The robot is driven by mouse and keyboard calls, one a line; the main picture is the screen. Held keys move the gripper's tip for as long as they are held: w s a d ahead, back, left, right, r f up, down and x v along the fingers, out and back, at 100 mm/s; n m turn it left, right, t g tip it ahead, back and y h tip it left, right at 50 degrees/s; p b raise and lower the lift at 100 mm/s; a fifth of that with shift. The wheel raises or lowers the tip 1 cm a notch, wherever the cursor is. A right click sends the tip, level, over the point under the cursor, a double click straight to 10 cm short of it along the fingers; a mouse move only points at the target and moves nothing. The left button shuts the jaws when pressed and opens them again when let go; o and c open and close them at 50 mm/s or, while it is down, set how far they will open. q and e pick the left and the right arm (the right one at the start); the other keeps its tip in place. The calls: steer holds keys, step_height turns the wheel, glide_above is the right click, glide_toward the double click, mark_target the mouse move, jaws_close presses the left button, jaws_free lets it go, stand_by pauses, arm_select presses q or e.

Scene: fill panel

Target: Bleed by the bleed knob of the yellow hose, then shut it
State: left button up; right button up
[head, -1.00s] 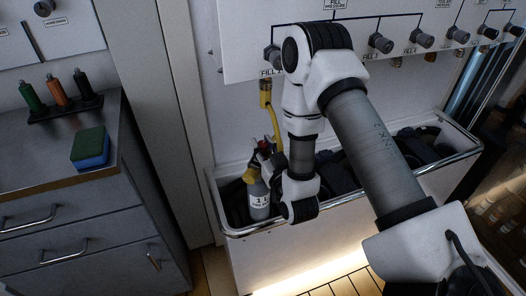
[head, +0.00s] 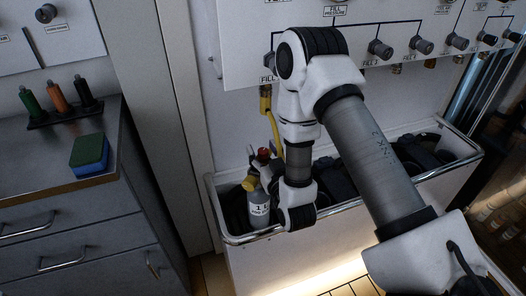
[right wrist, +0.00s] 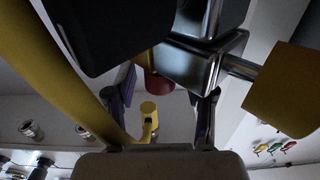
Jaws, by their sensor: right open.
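The yellow hose (head: 274,124) hangs from the panel's leftmost fill outlet to the grey bottle (head: 259,205) standing in the trough. A red knob (head: 264,154) sits at the bottle's top, above a yellow valve knob (head: 250,184). My right gripper (head: 263,161) is open around the top of the bottle, partly hidden by my wrist. In the right wrist view, the red knob (right wrist: 158,87) lies between the two open fingers, apart from both. The hose (right wrist: 50,70) runs along the left there, and a yellow knob (right wrist: 285,90) is at right. My left gripper is not in view.
The trough (head: 330,208) has a metal rail and holds dark bottles right of the grey one. The fill panel (head: 350,60) with several knobs is above. A counter (head: 55,160) with a sponge (head: 90,152) stands at left.

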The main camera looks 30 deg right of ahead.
mark_target(263, 150)
step_height(263, 150, up, 10)
steer(key=shift+f, duration=0.1)
stand_by(0.5)
